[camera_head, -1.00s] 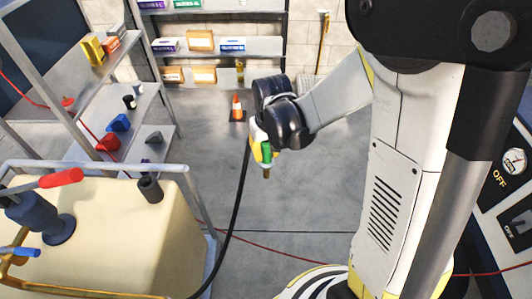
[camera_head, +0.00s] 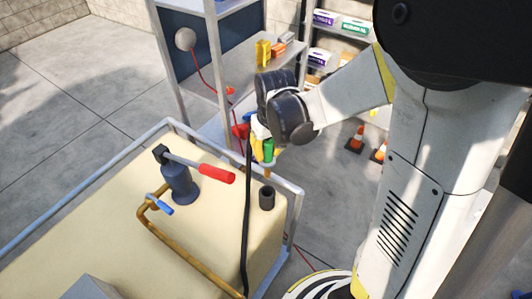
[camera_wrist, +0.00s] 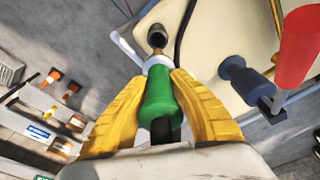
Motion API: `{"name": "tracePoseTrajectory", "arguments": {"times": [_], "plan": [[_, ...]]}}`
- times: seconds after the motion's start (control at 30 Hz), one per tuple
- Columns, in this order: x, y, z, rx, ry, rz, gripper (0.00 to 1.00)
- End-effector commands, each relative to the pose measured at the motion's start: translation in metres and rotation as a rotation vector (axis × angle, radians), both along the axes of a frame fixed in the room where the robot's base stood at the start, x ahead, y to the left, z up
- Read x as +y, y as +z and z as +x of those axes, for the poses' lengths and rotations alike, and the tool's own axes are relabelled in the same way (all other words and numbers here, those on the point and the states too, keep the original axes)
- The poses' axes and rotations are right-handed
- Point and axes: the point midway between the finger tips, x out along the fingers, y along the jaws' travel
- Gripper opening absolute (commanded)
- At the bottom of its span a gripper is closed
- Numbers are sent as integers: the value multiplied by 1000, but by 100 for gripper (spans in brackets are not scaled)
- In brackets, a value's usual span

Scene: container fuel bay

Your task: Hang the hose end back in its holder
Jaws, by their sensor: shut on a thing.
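My gripper (camera_head: 262,146) is shut on the hose end, with a yellow finger on each side of its green grip (camera_wrist: 160,100). The hose end (camera_head: 268,150) points down, its brass-coloured tip just above the holder. The holder is a dark, open-topped cup (camera_head: 267,198) at the tank's near right corner. It also shows in the wrist view (camera_wrist: 157,39), just beyond the white collar of the hose end. The tip looks apart from the cup; the exact gap is hard to tell. The black hose (camera_head: 247,215) hangs from my gripper across the tank.
The cream tank (camera_head: 110,235) has a grey rail (camera_head: 292,215) around it. A blue hand pump (camera_head: 180,182) with a red handle and a brown pipe (camera_head: 185,252) stand left of the holder. Shelving (camera_head: 195,70) stands behind. Orange cones (camera_head: 356,138) stand on the floor at right.

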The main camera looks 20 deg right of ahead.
Motion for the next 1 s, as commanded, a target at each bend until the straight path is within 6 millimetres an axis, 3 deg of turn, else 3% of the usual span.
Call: {"name": "tracePoseTrajectory", "arguments": {"times": [0.27, 0.8, 1.0], "plan": [[0, -10, 0, 0, 3, 0, 0], [0, -72, 0, 0, 3, 0, 0], [0, -77, 0, 0, 3, 0, 0]]}}
